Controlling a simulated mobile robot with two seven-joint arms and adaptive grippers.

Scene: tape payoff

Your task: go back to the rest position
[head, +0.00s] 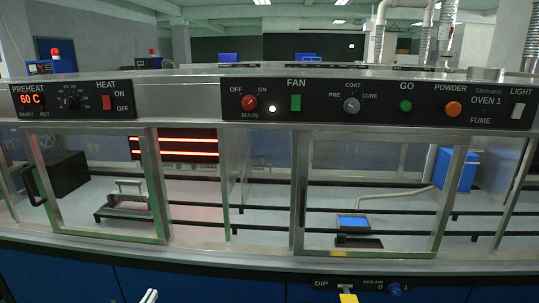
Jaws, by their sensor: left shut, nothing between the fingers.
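The tips of my left gripper (150,296) show at the bottom edge of the head view, left of centre, in front of the blue cabinet front. They are shut and empty, and they touch nothing that I can see. The rest of that gripper and its arm are cut off below the picture. My right gripper is not in view.
The oven's steel frame (300,190) stands ahead, under a control panel (380,103) with knobs and switches. Inside are a glowing red heater (175,145), a handled metal carriage (128,203) and a blue-topped block (353,222). A yellow piece (348,296) shows below the DIP label.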

